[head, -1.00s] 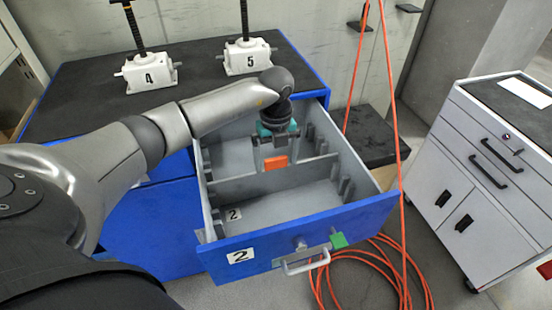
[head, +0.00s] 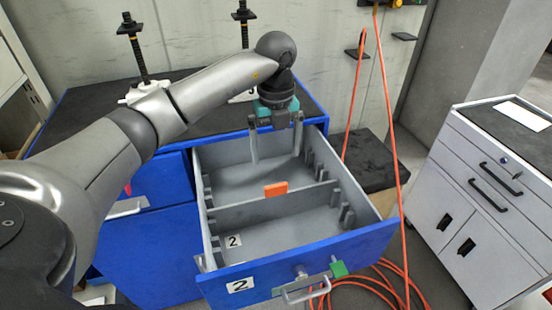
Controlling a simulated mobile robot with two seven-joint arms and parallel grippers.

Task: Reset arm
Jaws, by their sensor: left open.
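My left gripper (head: 275,150) hangs over the back of the open drawer, fingers pointing down. It is open, with nothing between its fingers. The blue drawer (head: 375,243) is pulled out, with a grey inside, a divider and a "2" label on its front. An orange block (head: 276,189) sits at the divider, in front of the gripper and apart from it. Two screw jacks stand on the cabinet top; the left jack (head: 136,50) and right jack (head: 244,22) are partly hidden by my left arm. My right gripper is not in view.
A blue cabinet (head: 150,250) with a dark top (head: 75,125) holds the drawer. An orange cable (head: 391,110) hangs at the drawer's right and coils on the floor. A white tool cabinet (head: 480,195) stands at the right.

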